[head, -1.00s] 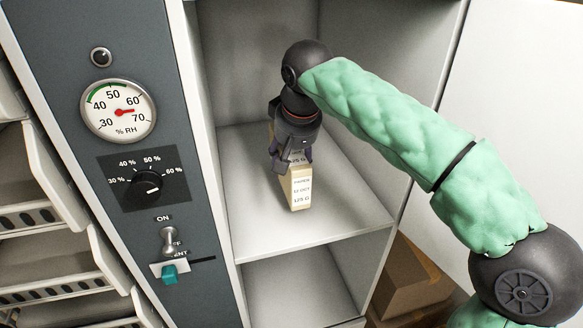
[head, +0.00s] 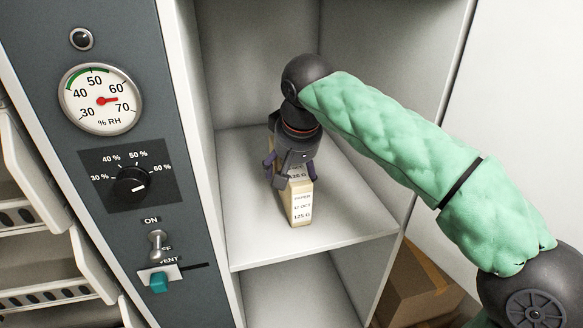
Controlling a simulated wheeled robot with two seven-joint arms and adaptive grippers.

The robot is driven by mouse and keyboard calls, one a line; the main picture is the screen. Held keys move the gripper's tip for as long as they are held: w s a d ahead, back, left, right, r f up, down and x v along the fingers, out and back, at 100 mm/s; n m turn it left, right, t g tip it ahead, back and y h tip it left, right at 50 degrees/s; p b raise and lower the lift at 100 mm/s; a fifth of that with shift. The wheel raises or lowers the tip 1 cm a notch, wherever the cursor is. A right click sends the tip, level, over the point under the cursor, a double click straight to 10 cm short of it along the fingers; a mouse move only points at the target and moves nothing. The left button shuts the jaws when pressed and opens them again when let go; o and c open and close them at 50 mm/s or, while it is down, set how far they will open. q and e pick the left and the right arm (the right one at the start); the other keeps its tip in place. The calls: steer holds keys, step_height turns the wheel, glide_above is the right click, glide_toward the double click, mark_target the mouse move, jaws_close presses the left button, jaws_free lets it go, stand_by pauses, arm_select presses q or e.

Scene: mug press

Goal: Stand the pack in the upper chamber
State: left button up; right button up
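The pack (head: 301,207) is a cream box with a printed label reading "125 G" on the side facing me. It stands on the upper chamber's shelf (head: 345,215), near the middle front. My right gripper (head: 291,170) is over the pack from behind and above. Its fingers are spread to either side of the pack and look clear of it. The gripper hides part of the pack's top and back. My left gripper is not in view.
A lower chamber (head: 290,290) lies under the shelf. A grey panel on the left carries a humidity gauge (head: 100,98), a knob (head: 131,181), a toggle switch (head: 157,243) and a teal vent slider (head: 159,282). A cardboard box (head: 412,285) is at lower right.

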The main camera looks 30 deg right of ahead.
steer(key=shift+s+r, duration=0.1)
steer(key=shift+s, duration=0.05)
steer(key=shift+s+a+r, duration=0.1)
steer(key=shift+r, duration=0.4)
steer(key=v, duration=0.6)
steer(key=shift+s+r, duration=0.2)
steer(key=shift+r, duration=0.1)
stand_by(0.7)
